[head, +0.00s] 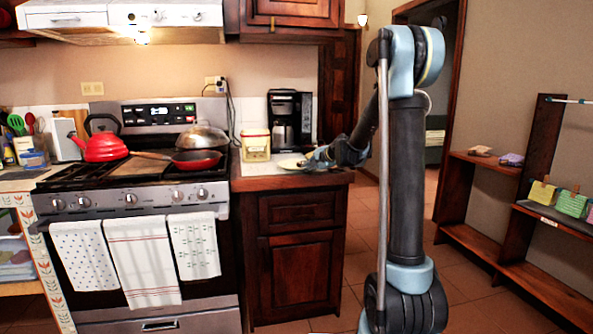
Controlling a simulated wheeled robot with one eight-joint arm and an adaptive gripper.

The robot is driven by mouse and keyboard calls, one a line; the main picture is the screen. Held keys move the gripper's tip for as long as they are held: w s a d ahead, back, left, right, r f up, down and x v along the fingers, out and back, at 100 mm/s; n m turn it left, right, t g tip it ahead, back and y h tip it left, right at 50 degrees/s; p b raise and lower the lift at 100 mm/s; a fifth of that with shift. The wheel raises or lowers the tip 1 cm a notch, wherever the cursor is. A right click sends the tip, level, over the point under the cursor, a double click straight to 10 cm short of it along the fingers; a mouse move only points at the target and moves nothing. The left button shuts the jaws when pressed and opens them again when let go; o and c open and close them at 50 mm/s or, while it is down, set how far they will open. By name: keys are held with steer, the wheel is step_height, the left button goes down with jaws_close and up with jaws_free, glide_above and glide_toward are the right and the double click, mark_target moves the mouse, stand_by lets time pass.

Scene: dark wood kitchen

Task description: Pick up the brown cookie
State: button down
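My gripper (309,162) is at the end of my arm, low over the right part of the small counter. It is too small and dark to tell whether it is open or shut. A pale plate (286,164) lies on the counter just left of my gripper, partly covered by it. I cannot make out a brown cookie; it may be too small to see or hidden by my gripper.
A yellow-trimmed container (256,146) stands left of the plate. A black coffee maker (290,118) stands behind it. The stove (140,190) to the left holds a red kettle (98,147) and a red pan (196,159). Wooden shelves (500,215) stand at right.

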steer(key=shift+r, duration=0.15)
step_height(320, 180, up, 10)
stand_by(0.8)
steer(key=shift+f, duration=0.2)
step_height(320, 180, down, 10)
steer(key=shift+r, duration=0.25)
steer(key=c, duration=1.8)
jaws_free()
